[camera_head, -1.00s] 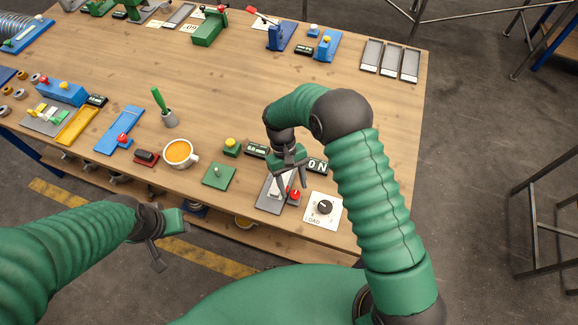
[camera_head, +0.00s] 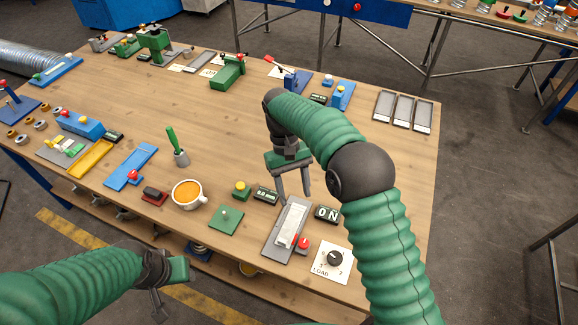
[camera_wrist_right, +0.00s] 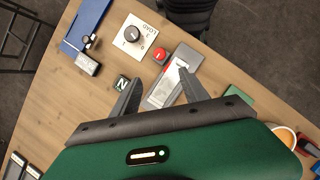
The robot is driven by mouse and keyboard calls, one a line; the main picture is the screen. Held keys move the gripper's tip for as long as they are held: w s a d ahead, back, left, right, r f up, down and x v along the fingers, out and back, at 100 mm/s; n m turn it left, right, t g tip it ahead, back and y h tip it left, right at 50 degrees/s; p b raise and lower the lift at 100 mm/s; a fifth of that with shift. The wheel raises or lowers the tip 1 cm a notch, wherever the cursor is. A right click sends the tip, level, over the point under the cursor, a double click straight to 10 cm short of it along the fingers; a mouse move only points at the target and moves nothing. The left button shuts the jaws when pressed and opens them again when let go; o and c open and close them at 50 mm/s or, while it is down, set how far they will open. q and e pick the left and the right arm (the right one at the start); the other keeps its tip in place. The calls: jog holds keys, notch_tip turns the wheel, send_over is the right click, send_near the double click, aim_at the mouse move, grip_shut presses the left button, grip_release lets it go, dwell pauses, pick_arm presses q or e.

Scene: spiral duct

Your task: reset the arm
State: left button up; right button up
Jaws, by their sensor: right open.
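My right gripper (camera_head: 293,195) is open and empty, pointing down above the table, behind the grey plate with a pale strip (camera_head: 284,230). In the right wrist view its two fingers (camera_wrist_right: 158,78) are spread, with the grey plate (camera_wrist_right: 185,62) beyond them. A red button (camera_head: 303,243) sits at the plate's right side. My left gripper (camera_head: 163,290) hangs off the table's front edge at lower left; its jaw gap is unclear.
Near the plate are an ON display (camera_head: 327,214), a LOAD dial (camera_head: 334,259), a small green plate (camera_head: 226,219) and a cup of orange liquid (camera_head: 187,192). The table's middle (camera_head: 210,125) is mostly clear. A second bench (camera_head: 480,20) stands behind.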

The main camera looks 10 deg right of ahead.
jog(key=s+d+f+m+t, duration=0.1)
jog(key=s+d+t, duration=0.2)
jog(key=s, duration=0.5)
jog(key=s+d+f+m+t+y, duration=0.1)
jog(key=s+d+t, duration=0.3)
jog(key=s, duration=0.4)
jog(key=shift+s+d+f+b, duration=0.35)
jog(key=shift+d+b, duration=0.05)
jog(key=shift+d, duration=0.25)
jog(key=shift+s, duration=0.1)
